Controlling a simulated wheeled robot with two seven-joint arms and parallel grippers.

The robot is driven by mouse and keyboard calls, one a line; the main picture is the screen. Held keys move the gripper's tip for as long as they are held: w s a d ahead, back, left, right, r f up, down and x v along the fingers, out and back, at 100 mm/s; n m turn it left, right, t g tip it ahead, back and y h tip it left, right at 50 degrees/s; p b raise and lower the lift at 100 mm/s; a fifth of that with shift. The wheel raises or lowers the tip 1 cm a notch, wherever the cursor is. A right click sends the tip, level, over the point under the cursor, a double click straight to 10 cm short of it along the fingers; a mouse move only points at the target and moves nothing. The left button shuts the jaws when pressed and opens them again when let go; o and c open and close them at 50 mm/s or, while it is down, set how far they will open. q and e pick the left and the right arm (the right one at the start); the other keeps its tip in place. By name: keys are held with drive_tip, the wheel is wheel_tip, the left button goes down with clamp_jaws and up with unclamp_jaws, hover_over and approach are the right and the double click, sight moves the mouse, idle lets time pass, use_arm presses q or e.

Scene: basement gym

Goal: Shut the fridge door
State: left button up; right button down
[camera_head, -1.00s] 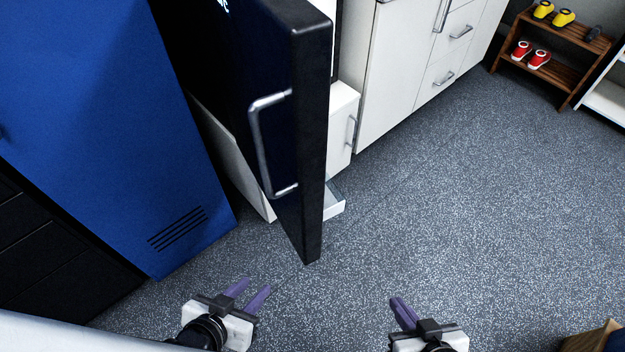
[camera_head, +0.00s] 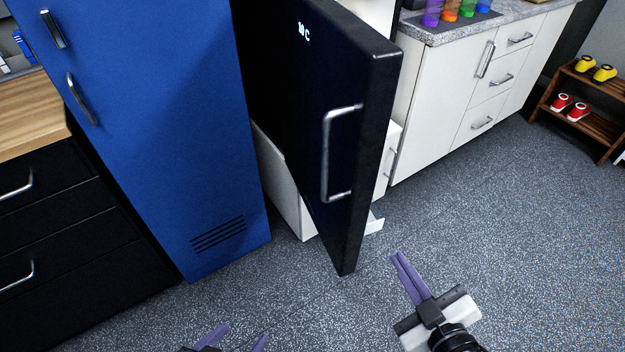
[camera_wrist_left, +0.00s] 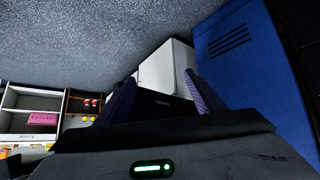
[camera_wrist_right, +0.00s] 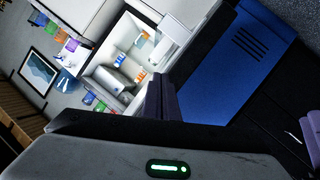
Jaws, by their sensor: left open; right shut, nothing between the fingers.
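The black fridge door (camera_head: 335,120) stands wide open in the head view, with a silver handle (camera_head: 328,155) and a small lit display on its face. The white fridge body (camera_head: 285,185) is partly hidden behind it. In the right wrist view, the lit fridge interior (camera_wrist_right: 125,62) shows several items on its shelves. My right gripper (camera_head: 398,256) is shut and empty, right of the door's lower outer corner and apart from it. My left gripper (camera_head: 240,338) is open and empty at the bottom edge of the head view, below the door. The left wrist view shows its spread fingers.
A blue locker (camera_head: 150,120) stands left of the fridge, with black drawers (camera_head: 70,235) further left. White cabinets (camera_head: 440,100) under a counter with several coloured cups stand behind right. A wooden shoe rack (camera_head: 585,110) is at far right. The floor in front is clear.

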sight(324, 190)
drive_tip(key=a+r+n+g+y+p, duration=0.1)
drive_tip(key=a+r+n+g+y, duration=0.1)
drive_tip(key=a+r+n+y, duration=0.6)
drive_tip(key=a+r+n+g+y+p, duration=0.1)
drive_tip(key=a+r+n+g+y, duration=0.1)
drive_tip(key=r+n, duration=0.7)
drive_tip(key=w+a+f, duration=0.1)
drive_tip(key=w+a, duration=0.1)
drive_tip(key=w+a+f+n+p, duration=0.1)
drive_tip(key=w, duration=0.1)
drive_tip(key=w+a+n, duration=0.1)
drive_tip(key=w+a, duration=0.1)
drive_tip(key=shift+w+a+f, duration=0.3)
drive_tip(key=shift+f, duration=0.1)
use_arm(q)
drive_tip(key=shift+v, duration=1.1)
use_arm(e)
drive_tip(key=shift+w+d+r, duration=0.1)
drive_tip(key=shift+w+d, duration=0.1)
drive_tip(key=shift+d, duration=0.15)
use_arm(q)
drive_tip(key=shift+w+a, duration=0.2)
use_arm(e)
drive_tip(key=shift+d, duration=0.1)
